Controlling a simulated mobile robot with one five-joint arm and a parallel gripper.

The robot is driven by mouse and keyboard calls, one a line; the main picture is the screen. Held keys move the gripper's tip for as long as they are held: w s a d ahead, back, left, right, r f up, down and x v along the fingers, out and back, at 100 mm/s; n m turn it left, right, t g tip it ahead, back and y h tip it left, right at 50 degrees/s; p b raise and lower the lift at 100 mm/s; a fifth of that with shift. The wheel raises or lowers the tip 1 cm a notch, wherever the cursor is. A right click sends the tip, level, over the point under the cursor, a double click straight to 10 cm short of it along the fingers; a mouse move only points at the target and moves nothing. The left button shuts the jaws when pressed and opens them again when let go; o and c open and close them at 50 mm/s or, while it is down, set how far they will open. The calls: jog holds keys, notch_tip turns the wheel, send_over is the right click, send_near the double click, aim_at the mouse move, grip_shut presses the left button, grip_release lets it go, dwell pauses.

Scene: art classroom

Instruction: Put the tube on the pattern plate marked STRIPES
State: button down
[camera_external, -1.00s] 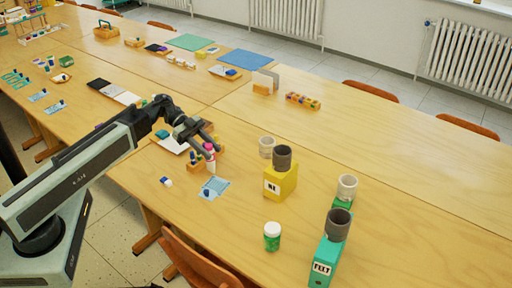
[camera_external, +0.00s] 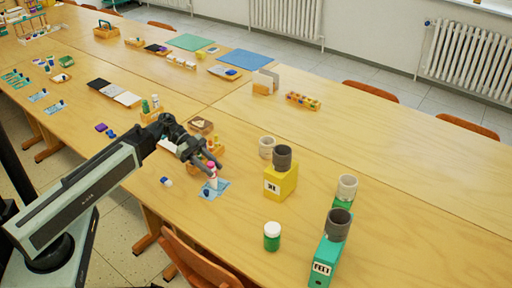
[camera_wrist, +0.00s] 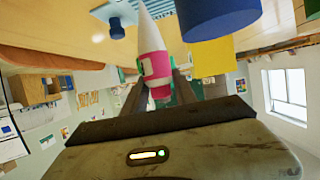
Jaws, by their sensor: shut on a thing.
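My gripper (camera_external: 212,165) is shut on a white tube with a pink band (camera_external: 213,182). In the wrist view the tube (camera_wrist: 153,50) sits between the fingers (camera_wrist: 158,88), its white tapered end pointing away from me. In the external view the tube is upright over a light blue plate (camera_external: 221,187) that has a small dark blue piece on it. Striped marking shows on the plate (camera_wrist: 170,7) at the top of the wrist view. Whether the tube touches the plate I cannot tell. No STRIPES lettering is readable.
A yellow box (camera_external: 280,184) with a grey cup stands right of the plate. A green jar with white lid (camera_external: 272,237) and a teal box (camera_external: 324,262) stand nearer the front. A wooden holder (camera_external: 213,153) with small items is just behind my gripper.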

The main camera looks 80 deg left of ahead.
jog(key=shift+f, duration=0.25)
jog(key=c, duration=1)
grip_release()
jog(key=shift+r, duration=0.1)
jog(key=shift+r, duration=0.15)
jog(key=shift+s+a+r, duration=0.2)
jog(key=shift+a+r, duration=0.05)
jog(key=p+v, duration=0.4)
jog(key=v, duration=0.7)
jog(key=shift+p, duration=0.3)
jog(key=shift+s+a, duration=0.1)
jog(key=shift+s, duration=0.05)
